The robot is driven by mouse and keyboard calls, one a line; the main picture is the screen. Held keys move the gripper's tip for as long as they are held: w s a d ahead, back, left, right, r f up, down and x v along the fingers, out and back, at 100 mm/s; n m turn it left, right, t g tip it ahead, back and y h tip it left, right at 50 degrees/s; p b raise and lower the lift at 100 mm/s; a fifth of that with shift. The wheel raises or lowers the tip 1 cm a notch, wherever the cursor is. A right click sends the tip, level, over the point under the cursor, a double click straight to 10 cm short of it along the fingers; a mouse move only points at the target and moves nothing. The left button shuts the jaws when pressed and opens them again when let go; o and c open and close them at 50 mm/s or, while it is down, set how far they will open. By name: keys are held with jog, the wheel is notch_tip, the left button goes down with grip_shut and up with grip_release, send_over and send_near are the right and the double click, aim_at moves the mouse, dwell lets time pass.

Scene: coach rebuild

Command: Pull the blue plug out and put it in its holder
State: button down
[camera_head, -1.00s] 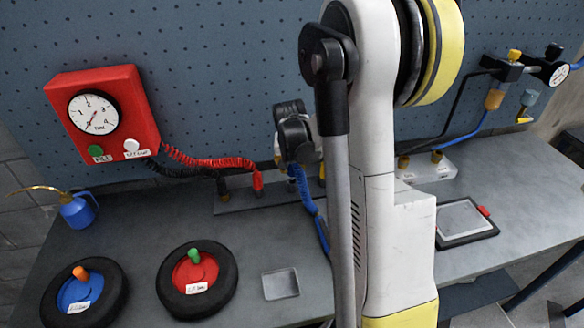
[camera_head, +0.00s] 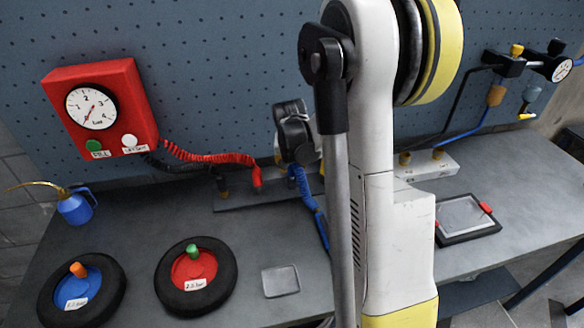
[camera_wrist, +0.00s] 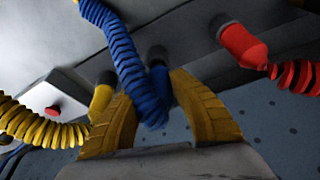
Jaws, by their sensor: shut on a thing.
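The blue plug (camera_wrist: 158,84) is between the two yellow fingers of my gripper (camera_wrist: 154,92) in the wrist view; the gripper is shut on it. Its blue coiled hose (camera_wrist: 122,50) runs up and left, and also shows in the head view (camera_head: 305,188). A dark round socket (camera_wrist: 157,54) is at the plug's far end; I cannot tell whether the plug is still seated in it. I cannot make out which part is the blue plug's holder.
A yellow plug (camera_wrist: 101,101) is close beside my left finger; a red plug (camera_wrist: 243,46) is at the right. A red gauge box (camera_head: 100,105), two small wheels (camera_head: 82,292) (camera_head: 196,278), a blue oil can (camera_head: 75,207) and a framed tray (camera_head: 466,217) are around.

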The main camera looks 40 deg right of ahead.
jog(key=shift+f+b, duration=0.65)
jog(key=shift+f, duration=0.2)
jog(key=c, duration=1.2)
grip_release()
jog(key=shift+r, duration=0.1)
jog(key=v, duration=1.2)
jog(key=s+a+r+n+t+y, duration=0.1)
jog(key=s+a+n, duration=0.1)
jog(key=s+a, duration=0.3)
jog(key=s+a+n+t, duration=0.1)
jog(key=s+a+n, duration=0.2)
jog(key=a, duration=0.7)
jog(key=s+a+r+n+t+y, duration=0.1)
jog(key=s+a+n+t, duration=0.1)
jog(key=s+a, duration=0.5)
jog(key=shift+s+a+r+n+y, duration=0.15)
jog(key=shift+a+r+n, duration=0.05)
jog(key=shift+a+n, duration=0.2)
jog(key=shift+s+a+r+n+y, duration=0.15)
jog(key=shift+a+n, duration=0.15)
jog(key=shift+a, duration=0.15)
